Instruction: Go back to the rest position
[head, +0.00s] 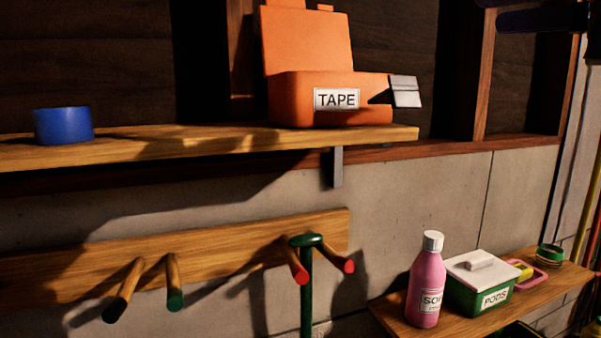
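Neither of my grippers shows in the head view, so their positions and whether they hold anything are hidden. An orange box (310,92) labelled TAPE stands on the upper wooden shelf (200,144) with its lid up. A grey flap-like piece (405,92) sticks out at the box's right end. A blue tape roll (63,125) lies on the same shelf at the left.
A wooden peg rail (200,248) holds several pegs with coloured tips; a green T-shaped handle (306,270) hangs there. A lower right shelf (465,310) carries a pink bottle (425,285), a green PODS box (480,290) with white lid, and small coloured items.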

